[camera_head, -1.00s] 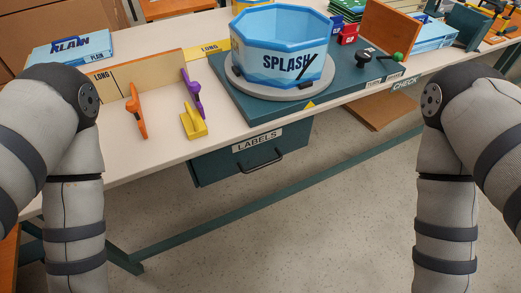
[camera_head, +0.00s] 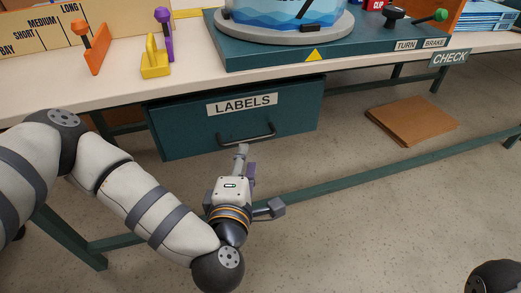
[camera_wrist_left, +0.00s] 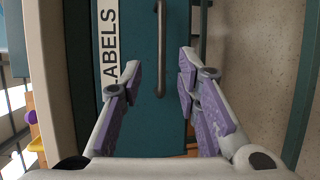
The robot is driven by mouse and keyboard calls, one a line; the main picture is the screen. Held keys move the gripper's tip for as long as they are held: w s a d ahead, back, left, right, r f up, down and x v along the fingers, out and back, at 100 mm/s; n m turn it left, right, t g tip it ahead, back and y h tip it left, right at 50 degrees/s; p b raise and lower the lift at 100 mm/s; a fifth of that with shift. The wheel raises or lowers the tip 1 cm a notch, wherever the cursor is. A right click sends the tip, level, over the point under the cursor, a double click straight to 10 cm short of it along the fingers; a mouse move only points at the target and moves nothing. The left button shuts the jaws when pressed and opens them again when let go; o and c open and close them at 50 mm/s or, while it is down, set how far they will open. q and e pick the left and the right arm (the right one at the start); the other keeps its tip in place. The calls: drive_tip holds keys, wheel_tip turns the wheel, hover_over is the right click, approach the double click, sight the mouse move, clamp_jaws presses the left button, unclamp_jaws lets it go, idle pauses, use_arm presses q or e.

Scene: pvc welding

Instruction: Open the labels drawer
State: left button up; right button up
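The labels drawer (camera_head: 185,125) is a dark teal box under the table, with a white LABELS sign (camera_head: 242,104) and a dark bar handle (camera_head: 247,134) on its front. It looks closed. My left gripper (camera_head: 245,160) is just in front of and below the handle in the head view. In the left wrist view the gripper (camera_wrist_left: 157,82) is open, its purple-padded fingers apart. The handle (camera_wrist_left: 160,50) stands upright in that picture, ahead of and between the fingertips, with nothing held. My right gripper is not in view.
The white table (camera_head: 110,92) runs above the drawer. On it are a teal turntable base (camera_head: 250,60), an orange tool (camera_head: 95,55), a yellow tool (camera_head: 153,62) and a purple tool (camera_head: 164,35). A green crossbar (camera_head: 330,188) runs low below. A brown cardboard sheet (camera_head: 412,120) lies under the table.

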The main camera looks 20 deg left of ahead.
sight(249, 142)
use_arm(q)
drive_tip(key=b+x, duration=0.2)
drive_tip(key=x, duration=0.7)
drive_tip(key=shift+f, duration=0.1)
clamp_jaws()
